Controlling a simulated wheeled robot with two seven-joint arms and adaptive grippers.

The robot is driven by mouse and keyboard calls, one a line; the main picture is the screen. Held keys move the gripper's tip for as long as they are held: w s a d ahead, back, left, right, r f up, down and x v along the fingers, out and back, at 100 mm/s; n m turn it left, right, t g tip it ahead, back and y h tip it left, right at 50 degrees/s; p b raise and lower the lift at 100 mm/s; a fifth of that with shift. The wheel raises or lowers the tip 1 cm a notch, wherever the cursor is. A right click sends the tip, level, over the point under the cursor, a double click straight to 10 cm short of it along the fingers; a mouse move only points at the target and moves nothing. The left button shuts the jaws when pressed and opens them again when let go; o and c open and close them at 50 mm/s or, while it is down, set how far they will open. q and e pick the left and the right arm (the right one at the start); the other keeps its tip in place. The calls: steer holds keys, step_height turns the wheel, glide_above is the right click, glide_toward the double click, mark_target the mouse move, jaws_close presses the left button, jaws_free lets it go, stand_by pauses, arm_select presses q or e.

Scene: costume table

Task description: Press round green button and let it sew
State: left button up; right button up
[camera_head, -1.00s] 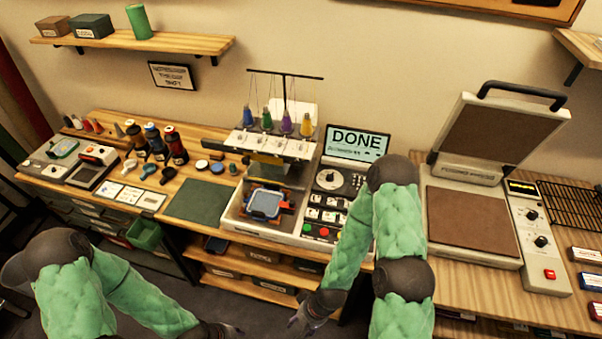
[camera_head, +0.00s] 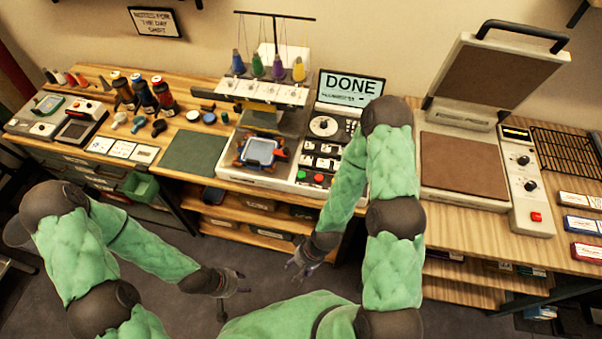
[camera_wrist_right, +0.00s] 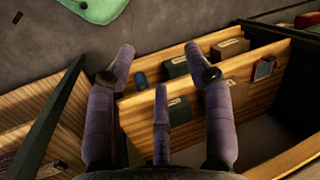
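The embroidery machine (camera_head: 245,183) stands on the wooden table, with several thread cones above its heads. Its screen (camera_head: 349,88) reads DONE. The round green button (camera_head: 301,174) sits at the front of its control panel, left of a round red button (camera_head: 318,178). A hoop with a pale blue patch (camera_head: 262,152) is under the heads. My right gripper (camera_head: 297,263) is below the table's front edge, apart from the buttons; its fingers are spread and empty in the right wrist view (camera_wrist_right: 165,65). My left gripper (camera_head: 232,290) is low over the floor, apart from everything; its finger opening is unclear.
A heat press (camera_head: 462,165) with a raised lid stands right of the machine. A green mat (camera_head: 194,155), thread spools and small tools lie to the left. Shelves with boxes (camera_head: 262,233) are under the table. The floor in front is clear.

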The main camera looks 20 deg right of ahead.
jaws_close()
stand_by(1.1)
